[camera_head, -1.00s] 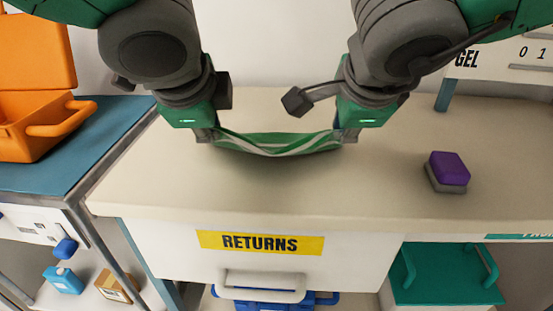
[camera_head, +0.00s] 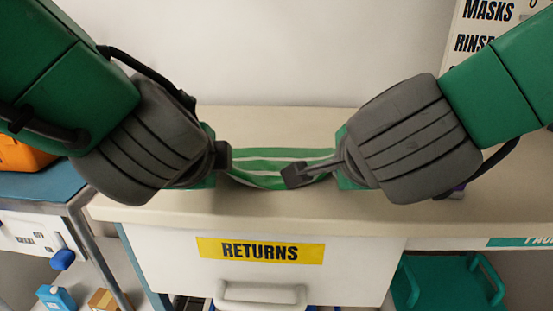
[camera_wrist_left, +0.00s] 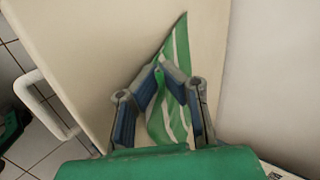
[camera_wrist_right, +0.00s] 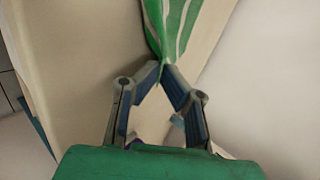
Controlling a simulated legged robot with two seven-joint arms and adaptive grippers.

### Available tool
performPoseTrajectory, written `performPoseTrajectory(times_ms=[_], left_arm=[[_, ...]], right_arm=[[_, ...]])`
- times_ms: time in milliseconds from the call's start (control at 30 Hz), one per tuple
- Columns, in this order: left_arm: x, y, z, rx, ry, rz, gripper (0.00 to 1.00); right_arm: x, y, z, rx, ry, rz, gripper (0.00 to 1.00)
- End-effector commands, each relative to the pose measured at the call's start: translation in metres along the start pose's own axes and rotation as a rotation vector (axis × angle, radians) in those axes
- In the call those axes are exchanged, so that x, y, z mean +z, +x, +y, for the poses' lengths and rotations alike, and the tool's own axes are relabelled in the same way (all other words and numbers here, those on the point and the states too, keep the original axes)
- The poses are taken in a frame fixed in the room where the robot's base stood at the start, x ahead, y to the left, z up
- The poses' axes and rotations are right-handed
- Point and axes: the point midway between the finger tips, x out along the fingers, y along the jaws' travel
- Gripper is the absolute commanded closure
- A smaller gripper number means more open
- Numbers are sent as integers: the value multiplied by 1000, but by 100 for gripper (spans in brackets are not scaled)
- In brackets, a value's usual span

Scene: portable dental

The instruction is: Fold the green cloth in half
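The green cloth (camera_head: 285,160) with white stripes hangs between my two grippers over the beige counter in the head view. Its middle sags. In the left wrist view, my left gripper (camera_wrist_left: 160,68) has its fingertips together on an edge of the cloth (camera_wrist_left: 180,50). In the right wrist view, my right gripper (camera_wrist_right: 164,66) has its fingertips together on a gathered corner of the cloth (camera_wrist_right: 172,28). I cannot tell whether the cloth's lower part touches the counter.
The beige counter (camera_head: 290,211) is clear around the cloth. Below it is a drawer with a yellow RETURNS label (camera_head: 260,250) and a white handle. An orange case (camera_head: 25,155) stands on the blue-topped cart at left.

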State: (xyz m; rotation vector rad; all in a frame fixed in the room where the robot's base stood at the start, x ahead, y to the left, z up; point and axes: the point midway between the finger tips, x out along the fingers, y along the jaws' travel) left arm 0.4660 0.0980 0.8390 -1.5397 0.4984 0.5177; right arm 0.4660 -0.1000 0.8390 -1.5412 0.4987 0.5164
Motion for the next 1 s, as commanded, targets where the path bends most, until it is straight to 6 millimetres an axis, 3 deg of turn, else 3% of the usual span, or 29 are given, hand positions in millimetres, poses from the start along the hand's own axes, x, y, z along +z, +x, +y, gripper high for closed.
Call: performPoseTrajectory(times_ms=[400,500,533,1000], left_arm=[[-1,1,2,-25,-2,2,100],[-1,1,2,-25,-2,2,66],[-1,1,2,-25,-2,2,62],[-1,-4,-2,-26,-6,3,62]], right_arm=[[0,1,2,-25,-1,0,100],[0,1,2,-25,-1,0,65],[0,1,2,-25,-1,0,62],[0,-4,-1,-25,1,0,62]])
